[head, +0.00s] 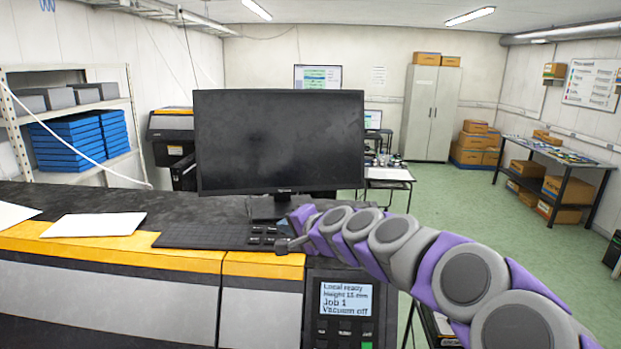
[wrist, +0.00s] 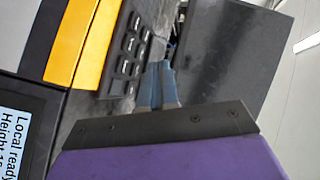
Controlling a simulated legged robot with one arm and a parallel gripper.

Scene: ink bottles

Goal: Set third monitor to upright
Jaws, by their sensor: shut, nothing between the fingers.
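A black monitor (head: 280,140) with a dark screen stands on the dark top of a large machine in the head view. Its screen faces me and looks close to vertical; I cannot tell its exact tilt. Its short stand (head: 265,208) shows below the screen. My gripper (head: 284,246) is low in front of the stand, by the keyboard's right end, apart from the screen. In the wrist view my gripper (wrist: 158,82) has its fingers together and empty, with the dark monitor (wrist: 220,60) beyond and to the right. I cannot tell whether the fingertips touch the stand.
A black keyboard (head: 205,235) lies before the monitor, with white paper (head: 95,224) to its left. A small control display (head: 345,300) sits on the machine's front. A wall screen (head: 318,77) and a laptop (head: 373,119) are farther back.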

